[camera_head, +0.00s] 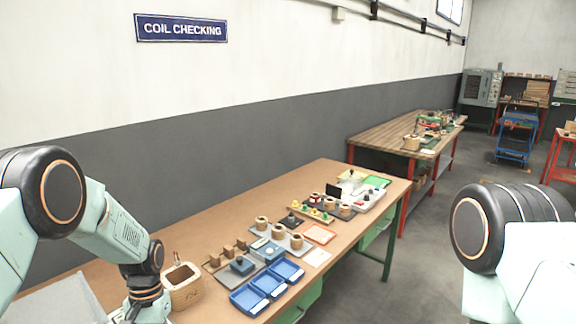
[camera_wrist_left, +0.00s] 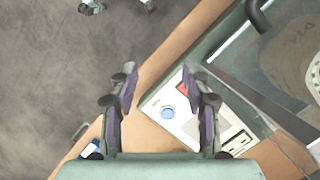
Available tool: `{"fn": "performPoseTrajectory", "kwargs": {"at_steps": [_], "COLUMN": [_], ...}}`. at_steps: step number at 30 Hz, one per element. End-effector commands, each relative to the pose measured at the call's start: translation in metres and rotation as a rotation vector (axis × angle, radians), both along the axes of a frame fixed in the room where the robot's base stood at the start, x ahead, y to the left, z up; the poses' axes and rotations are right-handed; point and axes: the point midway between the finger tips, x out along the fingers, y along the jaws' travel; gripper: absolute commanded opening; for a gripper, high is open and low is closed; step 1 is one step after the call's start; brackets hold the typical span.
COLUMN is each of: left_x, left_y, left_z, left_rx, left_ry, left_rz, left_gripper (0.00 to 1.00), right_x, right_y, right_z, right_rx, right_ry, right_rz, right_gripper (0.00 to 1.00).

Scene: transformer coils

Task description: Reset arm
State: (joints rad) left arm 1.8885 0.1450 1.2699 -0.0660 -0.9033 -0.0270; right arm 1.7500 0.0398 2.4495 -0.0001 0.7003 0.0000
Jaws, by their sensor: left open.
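My left arm (camera_head: 115,225) comes in from the left in the head view and bends down over the near left part of the brown bench. Its gripper is below the picture's edge there. In the left wrist view my left gripper (camera_wrist_left: 162,95) is open, its two fingers apart with nothing between them touching. Beneath it lies a white panel (camera_wrist_left: 180,115) with a blue round button and a red part, next to the bench edge. My right arm (camera_head: 500,240) shows at the right of the head view, held over the floor; its gripper is out of view.
A second wooden bench (camera_head: 390,134) stands farther back.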

Motion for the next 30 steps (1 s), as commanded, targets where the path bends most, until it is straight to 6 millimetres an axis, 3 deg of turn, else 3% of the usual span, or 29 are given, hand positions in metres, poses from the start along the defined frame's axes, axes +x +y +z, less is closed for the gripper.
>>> {"fn": "performPoseTrajectory", "kwargs": {"at_steps": [1, 6, 12, 16, 21, 27, 30], "left_x": [-0.02, -0.078, -0.157, -0.209, -0.261, -0.306, -0.318], "left_y": [-0.007, -0.024, -0.041, -0.049, -0.053, -0.056, -0.056], "left_z": [-0.019, -0.069, -0.102, -0.107, -0.099, -0.08, -0.075], "left_rx": [-0.002, -0.006, -0.005, -0.001, 0.008, 0.018, 0.022], "left_ry": [-0.001, -0.06, -0.128, -0.17, -0.22, -0.263, -0.284], "left_rz": [-0.004, -0.011, -0.013, -0.014, -0.013, -0.015, -0.016], "left_gripper": [0.48, 0.48, 0.48, 0.48, 0.48, 0.48, 0.48], "right_x": [0.0, 0.0, 0.0, 0.0, 0.0, 0.0, 0.0], "right_y": [0.0, 0.0, 0.0, 0.0, 0.0, 0.0, 0.0], "right_z": [0.0, 0.0, 0.0, 0.0, 0.0, 0.0, -0.004], "right_rx": [0.0, 0.0, 0.0, 0.0, 0.0, 0.0, 0.0], "right_ry": [0.0, 0.001, 0.001, 0.0, 0.001, 0.001, 0.001], "right_rz": [0.0, 0.0, 0.0, 0.0, 0.0, 0.0, 0.0], "right_gripper": [0.4, 0.4, 0.4, 0.4, 0.4, 0.4, 0.4]}}
